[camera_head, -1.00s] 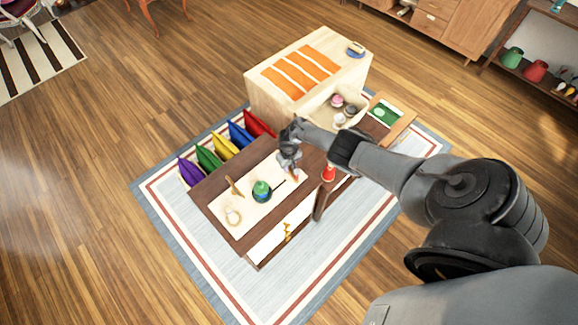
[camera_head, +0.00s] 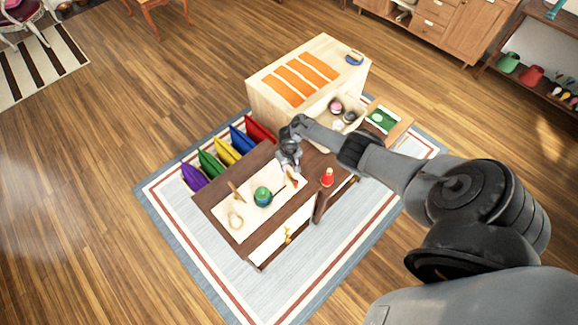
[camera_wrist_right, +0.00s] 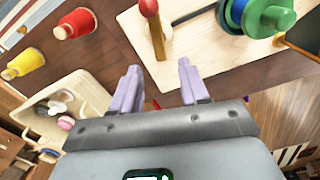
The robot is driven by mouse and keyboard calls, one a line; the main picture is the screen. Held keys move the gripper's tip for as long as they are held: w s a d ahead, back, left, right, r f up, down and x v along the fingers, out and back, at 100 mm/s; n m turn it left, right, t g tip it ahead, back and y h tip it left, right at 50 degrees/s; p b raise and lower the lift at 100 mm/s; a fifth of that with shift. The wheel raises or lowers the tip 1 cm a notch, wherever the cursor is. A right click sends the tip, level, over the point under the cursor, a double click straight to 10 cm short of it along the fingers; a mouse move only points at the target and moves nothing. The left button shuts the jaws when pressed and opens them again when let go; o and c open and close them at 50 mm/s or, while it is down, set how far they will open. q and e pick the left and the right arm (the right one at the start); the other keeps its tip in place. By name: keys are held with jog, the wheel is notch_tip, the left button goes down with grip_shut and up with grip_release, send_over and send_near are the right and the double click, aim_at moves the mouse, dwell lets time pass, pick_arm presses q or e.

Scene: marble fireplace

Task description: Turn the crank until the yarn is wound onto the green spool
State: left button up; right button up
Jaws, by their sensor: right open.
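A pale wooden winder board (camera_head: 232,212) lies on the dark brown table. The green spool (camera_head: 263,191) sits between two upright wooden posts and shows in the right wrist view (camera_wrist_right: 268,17), with a blue band beside it. A wooden piece with a red knob (camera_wrist_right: 149,8), apparently the crank, stands on the board ahead of my fingers. My right gripper (camera_head: 289,168) is over the board's right end, near the right post. In the right wrist view its two fingers (camera_wrist_right: 158,68) are apart with nothing between them. My left gripper is out of view.
A red spool (camera_head: 327,178) stands on the table right of the board. A yellow spool (camera_wrist_right: 25,62) shows beyond it in the wrist view. A tray with yarn balls (camera_wrist_right: 92,84) is nearby. A light cabinet with orange strips (camera_head: 270,92) stands behind. Several coloured cushions line the left side.

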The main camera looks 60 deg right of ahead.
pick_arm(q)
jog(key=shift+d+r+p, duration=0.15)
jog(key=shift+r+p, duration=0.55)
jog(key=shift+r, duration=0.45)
pick_arm(e)
jog(key=shift+r, duration=1.95)
jog(key=shift+a, duration=0.1)
jog(key=s+a+r+n+t+h+p, duration=0.15)
jog(key=a+r+n, duration=0.25)
jog(key=a, duration=0.7)
jog(key=s+a+r+n+t+p, duration=0.1)
jog(key=s+a+r+n, duration=0.15)
jog(key=a, duration=0.85)
pick_arm(q)
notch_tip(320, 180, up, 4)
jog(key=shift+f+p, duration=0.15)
jog(key=shift+p, duration=0.5)
pick_arm(e)
jog(key=s+a+r+n+y, duration=0.1)
jog(key=s+a+r, duration=0.2)
jog(key=s+r, duration=0.3)
jog(key=s+a+r+t, duration=0.1)
jog(key=s+a+r, duration=0.2)
jog(key=r, duration=1.2)
jog(key=s, duration=0.3)
jog(key=shift+s+a+n+y, duration=0.2)
jog(key=shift+s+n+y, duration=0.15)
